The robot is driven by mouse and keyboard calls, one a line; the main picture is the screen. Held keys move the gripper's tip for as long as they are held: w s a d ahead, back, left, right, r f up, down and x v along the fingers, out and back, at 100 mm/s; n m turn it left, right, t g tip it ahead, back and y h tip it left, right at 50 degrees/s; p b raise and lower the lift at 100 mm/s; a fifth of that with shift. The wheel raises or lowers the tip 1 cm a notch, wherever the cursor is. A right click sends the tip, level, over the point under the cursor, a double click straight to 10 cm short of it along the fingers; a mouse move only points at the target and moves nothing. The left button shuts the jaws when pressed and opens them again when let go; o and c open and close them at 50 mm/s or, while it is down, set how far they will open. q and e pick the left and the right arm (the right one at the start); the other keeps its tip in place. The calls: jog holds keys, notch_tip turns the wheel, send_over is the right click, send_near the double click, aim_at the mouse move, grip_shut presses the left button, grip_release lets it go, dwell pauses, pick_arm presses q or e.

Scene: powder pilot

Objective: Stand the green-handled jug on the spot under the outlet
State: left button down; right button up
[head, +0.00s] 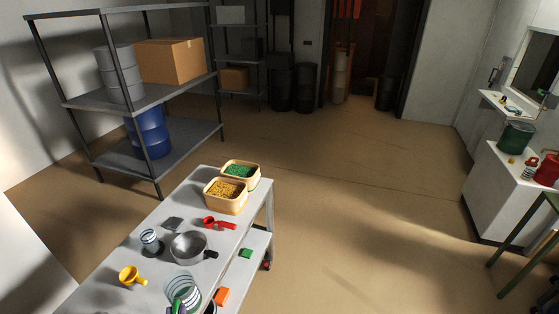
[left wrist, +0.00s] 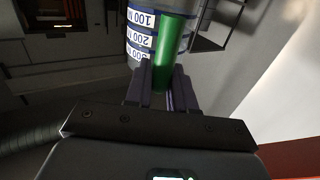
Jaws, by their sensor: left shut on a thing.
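The green-handled jug (head: 187,288) is clear with dark and white bands, at the bottom edge of the head view by the white table's front. In the left wrist view the jug (left wrist: 140,38) shows printed volume marks and its green handle (left wrist: 172,45). I cannot tell whether the jug touches the table. I cannot make out the outlet or the spot under it. My right gripper is not in view.
The white table (head: 222,243) holds a metal pan (head: 188,247), a yellow funnel-like cup (head: 131,275), a small striped beaker (head: 150,240), red scoops (head: 218,223) and tubs of yellow (head: 226,191) and green (head: 240,171) granules. A shelf rack (head: 150,95) stands behind.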

pick_arm(q)
jog(key=s+d+r+m+h+p, duration=0.2)
jog(key=d+r+h+p, duration=0.3)
jog(key=r+p, duration=0.6)
jog(key=d+m+p, duration=0.1)
jog(key=p, duration=0.2)
jog(key=shift+s+d+r+t+p, duration=0.2)
jog(key=shift+d+r+t+p, duration=0.05)
jog(key=shift+t+p, duration=0.1)
jog(key=shift+f, duration=0.1)
